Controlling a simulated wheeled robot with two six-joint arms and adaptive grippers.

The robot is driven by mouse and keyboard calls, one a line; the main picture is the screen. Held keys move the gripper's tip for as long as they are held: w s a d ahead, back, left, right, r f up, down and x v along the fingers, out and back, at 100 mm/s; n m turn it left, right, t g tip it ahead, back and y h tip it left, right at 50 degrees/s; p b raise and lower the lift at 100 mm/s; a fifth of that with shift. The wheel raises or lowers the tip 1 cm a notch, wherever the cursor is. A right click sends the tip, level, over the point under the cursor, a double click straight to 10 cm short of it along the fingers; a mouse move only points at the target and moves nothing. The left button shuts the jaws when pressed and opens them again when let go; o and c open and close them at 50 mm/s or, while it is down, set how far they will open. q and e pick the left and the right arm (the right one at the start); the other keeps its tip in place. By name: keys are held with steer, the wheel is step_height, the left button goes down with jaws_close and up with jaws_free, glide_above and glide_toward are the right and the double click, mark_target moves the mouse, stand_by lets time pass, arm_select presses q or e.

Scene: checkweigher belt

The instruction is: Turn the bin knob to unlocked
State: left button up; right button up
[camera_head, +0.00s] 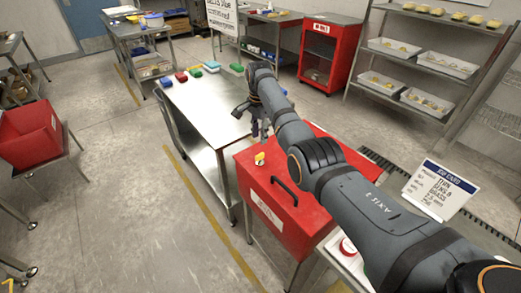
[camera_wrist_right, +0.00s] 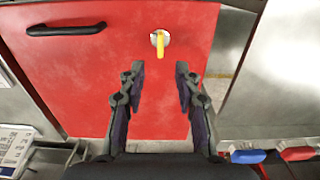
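The red bin (camera_head: 247,183) has a black handle (camera_head: 285,190) on its lid and a white label on its front. The bin knob (camera_head: 259,158) is a small yellow lever on a round pale base, set in the red lid. In the wrist view the knob (camera_wrist_right: 160,43) stands just beyond my right gripper's fingertips, roughly centred between them, with its lever along the picture's vertical. My right gripper (camera_wrist_right: 160,74) is open and empty over the red lid (camera_wrist_right: 85,75). In the head view my right gripper (camera_head: 260,128) is partly hidden by its own arm. My left gripper is not in view.
A steel table (camera_head: 212,115) with several coloured blocks stands beyond the bin. A job card (camera_head: 440,188) stands to the right. A red cabinet (camera_head: 328,55) and shelving are behind. Another red bin (camera_head: 28,138) is at far left. The floor between is clear.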

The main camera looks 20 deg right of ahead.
mark_target(260, 154)
steer(key=shift+s+a+f, duration=0.1)
steer(key=shift+s+f, duration=0.15)
steer(key=shift+f, duration=0.55)
steer(key=f, duration=0.4)
steer(key=shift+w+f, duration=0.2)
steer(key=shift+w, duration=0.05)
step_height(260, 154, down, 4)
steer(key=shift+r+b, duration=0.1)
steer(key=shift+b, duration=0.5)
steer(key=shift+w+d, duration=0.1)
steer(key=shift+d, duration=0.1)
steer(key=shift+c, duration=1.2)
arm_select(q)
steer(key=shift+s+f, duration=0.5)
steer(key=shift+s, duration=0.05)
arm_select(e)
jaws_close()
